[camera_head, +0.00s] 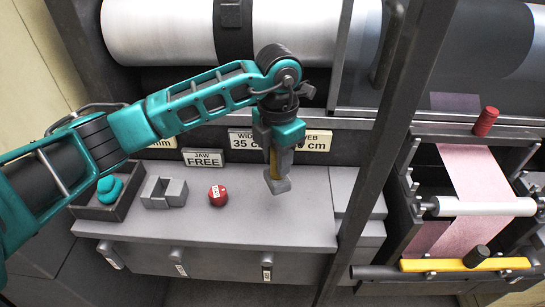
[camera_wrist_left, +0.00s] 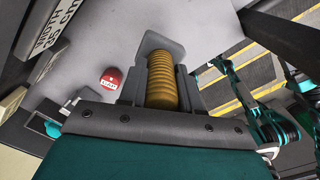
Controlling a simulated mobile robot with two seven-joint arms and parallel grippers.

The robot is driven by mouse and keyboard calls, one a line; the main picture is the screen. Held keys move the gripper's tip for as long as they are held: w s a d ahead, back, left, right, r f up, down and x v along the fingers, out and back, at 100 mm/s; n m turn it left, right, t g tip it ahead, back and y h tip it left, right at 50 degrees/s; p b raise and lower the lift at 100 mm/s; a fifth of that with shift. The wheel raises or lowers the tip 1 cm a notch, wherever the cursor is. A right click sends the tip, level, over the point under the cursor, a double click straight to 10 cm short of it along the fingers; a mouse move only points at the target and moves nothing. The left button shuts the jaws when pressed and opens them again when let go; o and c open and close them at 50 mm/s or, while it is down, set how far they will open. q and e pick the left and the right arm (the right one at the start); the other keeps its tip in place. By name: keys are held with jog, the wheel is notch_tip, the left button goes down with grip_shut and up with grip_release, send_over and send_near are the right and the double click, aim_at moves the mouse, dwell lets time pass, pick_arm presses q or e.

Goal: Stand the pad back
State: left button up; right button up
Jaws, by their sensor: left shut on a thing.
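The pad (camera_head: 277,184) has a grey block-like head and a ribbed yellow-brown handle. My left gripper (camera_head: 274,152) is shut on the handle, with the head hanging below it over the grey worktop. In the left wrist view the handle (camera_wrist_left: 162,82) sits between the two fingers, and the grey head (camera_wrist_left: 160,42) shows beyond them. Whether the head touches the worktop is hard to tell. A grey slotted block (camera_head: 164,192) stands on the worktop to the left of the pad, its slot empty. My right gripper is not in view.
A red round labelled object (camera_head: 217,195) sits between slotted block and pad. A dark tray (camera_head: 120,208) with a teal item is at the left. A dark upright post (camera_head: 372,165) stands right of the pad. The worktop (camera_head: 240,228) in front is clear.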

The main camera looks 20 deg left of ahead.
aim_at(278, 180)
pick_arm(q)
jog(key=shift+n, duration=0.3)
jog(key=shift+f, duration=0.2)
notch_tip(278, 180, down, 5)
jog(key=b, duration=0.4)
jog(key=shift+f+b, duration=0.2)
jog(key=shift+b, duration=0.15)
jog(key=shift+f, duration=0.15)
jog(key=shift+f+b, duration=0.45)
